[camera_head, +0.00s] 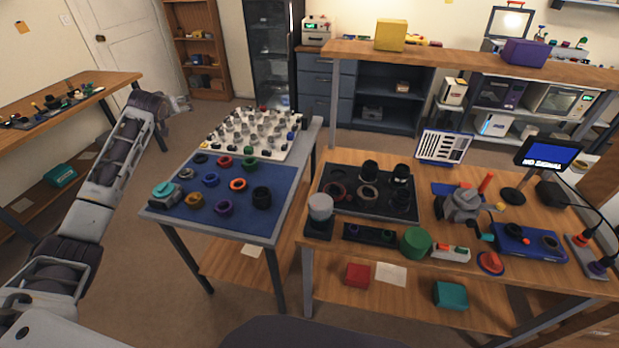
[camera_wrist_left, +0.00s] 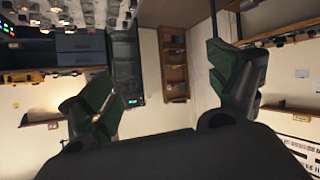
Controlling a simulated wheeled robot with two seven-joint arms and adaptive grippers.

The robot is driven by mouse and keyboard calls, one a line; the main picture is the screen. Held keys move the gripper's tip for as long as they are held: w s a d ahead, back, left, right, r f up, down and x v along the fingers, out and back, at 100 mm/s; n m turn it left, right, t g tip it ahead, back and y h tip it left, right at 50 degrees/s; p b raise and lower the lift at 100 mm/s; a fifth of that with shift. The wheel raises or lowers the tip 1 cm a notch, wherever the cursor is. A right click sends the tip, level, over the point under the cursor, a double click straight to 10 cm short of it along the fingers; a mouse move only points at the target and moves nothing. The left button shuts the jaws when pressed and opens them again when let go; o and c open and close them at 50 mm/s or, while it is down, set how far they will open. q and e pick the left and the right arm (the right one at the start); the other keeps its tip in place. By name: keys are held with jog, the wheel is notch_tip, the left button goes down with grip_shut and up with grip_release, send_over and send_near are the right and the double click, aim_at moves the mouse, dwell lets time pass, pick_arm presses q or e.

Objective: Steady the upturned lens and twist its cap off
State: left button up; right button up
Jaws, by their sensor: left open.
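Several dark lens-like cylinders stand on a black tray (camera_head: 340,204) on the right workbench, among them one at the back (camera_head: 370,170) and one to its right (camera_head: 400,174). A light grey cylinder (camera_head: 320,207) stands on a black square base at the bench's left front corner. I cannot tell which of these is the upturned lens, or make out its cap. My left gripper (camera_head: 179,104) is beyond the blue-topped table's left side, far from the workbench. In the left wrist view its two fingers (camera_wrist_left: 163,92) are spread with nothing between them. My right gripper is not in view.
A blue mat (camera_head: 225,178) holds several coloured rings, with a white board (camera_head: 222,141) of small parts behind. A green cylinder (camera_head: 416,243), a grey device (camera_head: 462,205) and a blue box (camera_head: 527,242) crowd the workbench. A gap separates the tables.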

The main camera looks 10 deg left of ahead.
pick_arm(q)
jog(key=d+f+m+g+h, duration=0.1)
jog(key=d+m+h, duration=0.1)
jog(key=d, duration=0.6)
jog(key=d+f+m+h, duration=0.2)
jog(key=d, duration=0.5)
jog(key=m+g+h, duration=0.5)
jog(key=m+g, duration=0.2)
jog(key=m, duration=0.7)
send_near(323, 200)
jog(key=r, duration=0.2)
jog(key=shift+s+a+f, duration=0.2)
jog(key=shift+s+a, duration=0.1)
jog(key=shift+s, duration=0.05)
jog(key=shift+w+f, duration=0.1)
jog(key=shift+f, duration=0.1)
jog(key=shift+x, duration=5.85)
jog(key=shift+d+r, duration=0.1)
jog(key=shift+c, duration=0.5)
